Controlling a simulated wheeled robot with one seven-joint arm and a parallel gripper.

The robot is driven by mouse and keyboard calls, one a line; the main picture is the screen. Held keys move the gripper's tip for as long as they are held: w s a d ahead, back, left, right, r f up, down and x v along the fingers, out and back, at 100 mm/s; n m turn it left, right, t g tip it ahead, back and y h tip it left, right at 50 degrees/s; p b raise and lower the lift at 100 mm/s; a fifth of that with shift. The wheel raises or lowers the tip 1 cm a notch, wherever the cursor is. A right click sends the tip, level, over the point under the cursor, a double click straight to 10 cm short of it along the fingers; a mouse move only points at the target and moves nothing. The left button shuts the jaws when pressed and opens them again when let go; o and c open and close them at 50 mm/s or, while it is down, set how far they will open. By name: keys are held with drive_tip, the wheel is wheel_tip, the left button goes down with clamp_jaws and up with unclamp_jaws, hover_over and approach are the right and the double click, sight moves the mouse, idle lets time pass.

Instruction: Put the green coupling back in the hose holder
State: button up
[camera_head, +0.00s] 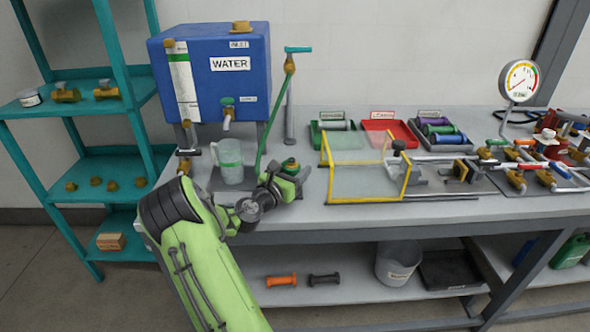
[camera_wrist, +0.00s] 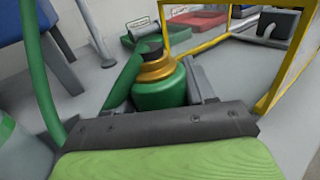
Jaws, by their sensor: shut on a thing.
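The green coupling (camera_head: 290,165) has a brass collar and stands upright over the bench, left of the yellow-framed guard. It also shows in the wrist view (camera_wrist: 160,95), with a dark top. My gripper (camera_head: 288,173) is shut on it, with a dark finger at each side of its body. Its lower part is hidden by my gripper in the wrist view. A green hose (camera_head: 269,120) hangs from a brass fitting (camera_head: 289,66) atop a grey post (camera_head: 290,115) behind the coupling. I cannot tell for certain which part is the hose holder.
A clear jug (camera_head: 230,160) stands left of my gripper, below the blue water tank (camera_head: 243,80). The yellow-framed clear guard (camera_head: 368,181) is close on the right. Green and red trays (camera_head: 385,140) lie behind it. Valves and pipes crowd the bench's right end.

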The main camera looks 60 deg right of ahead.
drive_tip(key=shift+f, duration=0.55)
drive_tip(key=o, duration=1.1)
drive_tip(key=shift+a, duration=0.1)
drive_tip(key=w+a+p, duration=0.1)
drive_tip(key=a+p, duration=0.1)
drive_tip(key=a, duration=1.3)
drive_tip(key=shift+w+a, duration=0.25)
drive_tip(key=shift+w, duration=0.15)
